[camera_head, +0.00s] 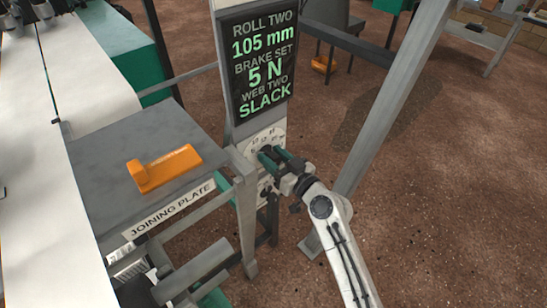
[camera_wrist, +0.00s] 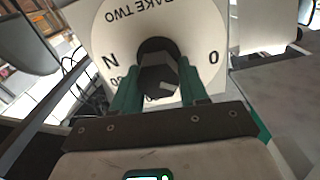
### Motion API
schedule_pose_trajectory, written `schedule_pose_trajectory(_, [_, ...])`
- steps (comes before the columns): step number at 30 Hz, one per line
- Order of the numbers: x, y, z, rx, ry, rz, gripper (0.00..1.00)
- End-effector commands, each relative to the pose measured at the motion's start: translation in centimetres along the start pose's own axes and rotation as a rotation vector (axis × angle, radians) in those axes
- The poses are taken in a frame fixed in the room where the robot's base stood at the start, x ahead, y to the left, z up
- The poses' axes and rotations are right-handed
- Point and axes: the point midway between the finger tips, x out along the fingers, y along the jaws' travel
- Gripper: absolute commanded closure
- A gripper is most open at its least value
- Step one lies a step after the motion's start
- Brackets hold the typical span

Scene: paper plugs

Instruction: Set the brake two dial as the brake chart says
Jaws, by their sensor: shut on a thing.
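The brake two dial is a round white plate (camera_wrist: 103,37) in the wrist view, printed "BRAKE TWO", "N", "0" and other partly hidden numbers. It also shows in the head view (camera_head: 265,136) below the screen. A dark knob (camera_wrist: 157,70) stands at its centre. My gripper (camera_wrist: 160,84) has its green fingers on both sides of the knob and is shut on it; in the head view my gripper (camera_head: 273,155) covers part of the dial. The knob's exact setting cannot be read. The screen (camera_head: 262,65) reads roll two 105 mm, brake set 5 N, web two slack. I see no brake chart.
The grey joining plate (camera_head: 110,150) is left of the dial, with an orange tool (camera_head: 165,168) on it. A slanted grey beam (camera_head: 385,110) rises right of my gripper. Grey rollers (camera_head: 195,272) lie below the plate. Brown floor is open at the right.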

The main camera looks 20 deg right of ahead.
Motion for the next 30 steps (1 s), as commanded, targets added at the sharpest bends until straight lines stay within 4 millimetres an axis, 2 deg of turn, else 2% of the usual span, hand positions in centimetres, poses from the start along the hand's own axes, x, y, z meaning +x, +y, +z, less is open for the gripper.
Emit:
schedule_pose_trajectory(21, [-0.03, 0.59, 0.20, 0.630, -0.001, 0.001, 0.87])
schedule_pose_trajectory(30, [-0.03, 0.72, 0.31, 0.835, -0.001, 0.001, 0.87])
